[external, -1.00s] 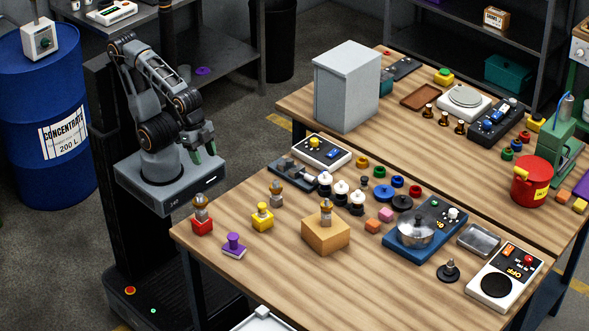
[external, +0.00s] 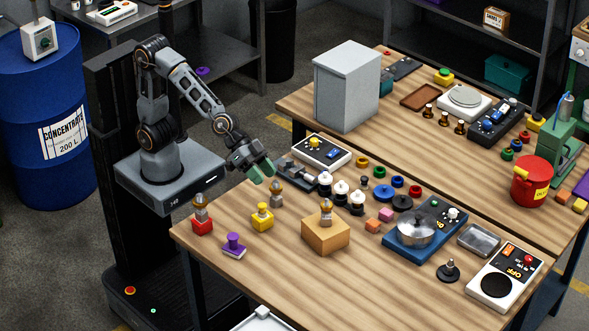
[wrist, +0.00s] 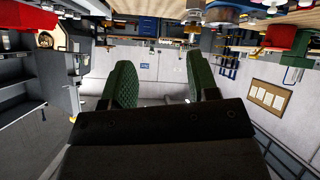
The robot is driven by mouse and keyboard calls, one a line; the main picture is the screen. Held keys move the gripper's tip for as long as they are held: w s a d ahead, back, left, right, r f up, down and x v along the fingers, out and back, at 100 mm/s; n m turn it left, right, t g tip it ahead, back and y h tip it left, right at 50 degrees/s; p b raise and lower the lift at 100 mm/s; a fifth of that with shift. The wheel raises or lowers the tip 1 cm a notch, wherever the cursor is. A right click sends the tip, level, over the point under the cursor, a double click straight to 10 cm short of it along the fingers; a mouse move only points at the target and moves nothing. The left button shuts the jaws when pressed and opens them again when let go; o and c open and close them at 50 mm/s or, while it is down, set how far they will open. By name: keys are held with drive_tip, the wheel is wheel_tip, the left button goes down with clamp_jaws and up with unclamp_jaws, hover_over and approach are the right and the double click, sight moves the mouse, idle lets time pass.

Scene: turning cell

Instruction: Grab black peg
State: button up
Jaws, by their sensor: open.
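A small black peg (external: 448,271) stands upright on a dark round foot near the front right of the near wooden table (external: 340,278). It is right of the blue base with the steel pot and left of the white unit with a black disc. My gripper (external: 263,172) is open and empty, above the table's left edge and far left of the black peg. Its green fingers stand apart in the wrist view (wrist: 160,75). I cannot make out the black peg in the wrist view.
A purple peg (external: 233,245), red block (external: 202,226), yellow block (external: 262,220) and wooden block (external: 325,234) stand on the table's left half. The blue base (external: 405,250), metal tray (external: 478,240) and white unit (external: 503,280) surround the black peg. The front middle is clear.

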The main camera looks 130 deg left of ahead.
drive_tip(key=w+a+f+n+y, duration=0.3)
drive_tip(key=w+a+n+y, duration=0.15)
drive_tip(key=w+a, duration=0.35)
drive_tip(key=n+g+y, duration=0.4)
drive_tip(key=y, duration=0.3)
approach(342, 182)
drive_tip(key=w+a, duration=0.1)
drive_tip(key=a, duration=0.1)
drive_tip(key=shift+w+a+f, duration=0.1)
drive_tip(key=shift+a+f, duration=0.1)
drive_tip(key=shift+f, duration=0.25)
drive_tip(key=shift+w+a+f, duration=0.15)
drive_tip(key=shift+a+f, duration=0.05)
drive_tip(key=shift+f, duration=0.2)
drive_tip(key=shift+p+x, duration=0.35)
drive_tip(key=shift+x, duration=2.95)
drive_tip(key=c, duration=0.7)
